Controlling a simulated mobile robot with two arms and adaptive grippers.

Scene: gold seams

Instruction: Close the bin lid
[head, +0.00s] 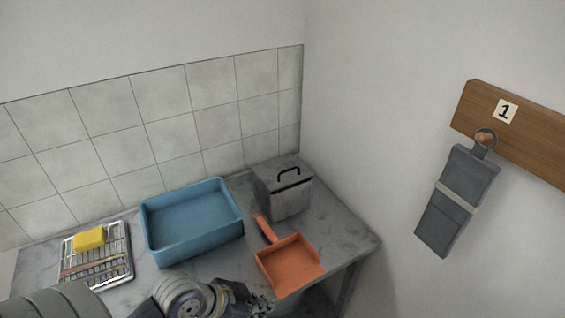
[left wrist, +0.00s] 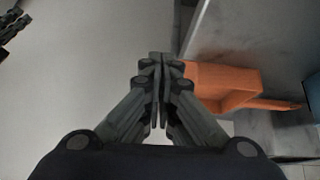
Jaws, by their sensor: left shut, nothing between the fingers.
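The bin is a grey metal box (head: 290,203) at the back right corner of the table in the head view. A black handle (head: 288,174) sits on its upper front, with a dark slit just below it. I cannot tell whether the lid is fully down. My left gripper (head: 259,303) is low in the head view, in front of the table and left of the orange dustpan, well apart from the bin. In the left wrist view its fingers (left wrist: 159,65) are together and empty. Dark jointed parts at the top left there may be my right gripper (left wrist: 12,24); its state is unclear.
An orange dustpan (head: 290,264) lies in front of the bin, its handle pointing towards it. A blue tub (head: 195,255) stands left of the bin. A wire rack (head: 118,238) with a yellow sponge (head: 90,238) is further left. A grey pouch (head: 455,205) hangs on the right wall.

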